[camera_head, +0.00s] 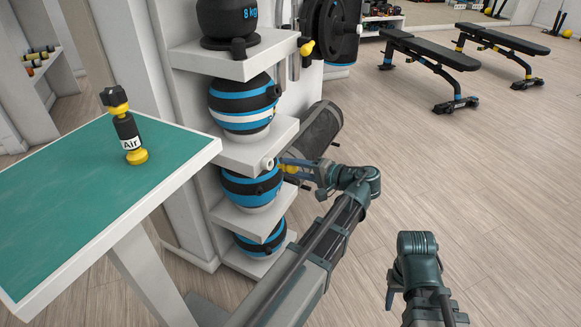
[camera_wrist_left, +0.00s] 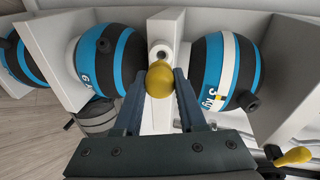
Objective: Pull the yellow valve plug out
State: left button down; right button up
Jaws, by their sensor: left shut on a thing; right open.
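The yellow valve plug (camera_head: 291,169) is between the fingers of my left gripper (camera_head: 285,165), beside the rack. In the left wrist view the plug (camera_wrist_left: 159,79) sits between the two fingertips (camera_wrist_left: 158,84), which are shut on it. A white round socket (camera_head: 268,163) is on the shelf edge; it also shows in the left wrist view (camera_wrist_left: 159,52), just beyond the plug. Its opening looks visible, and the plug appears to be in front of it. My right gripper (camera_head: 393,291) is open and empty, low over the floor and only partly seen.
A rack shelf (camera_head: 270,150) holds blue and black balls (camera_head: 245,104) close to my left gripper. Another yellow plug (camera_head: 306,47) is higher on the rack. Benches (camera_head: 435,55) stand far right; the floor between is clear.

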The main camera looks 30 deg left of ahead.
pick_arm(q)
jog(key=shift+d, duration=0.35)
jog(key=shift+r+p, duration=3.45)
jog(key=shift+r, duration=0.05)
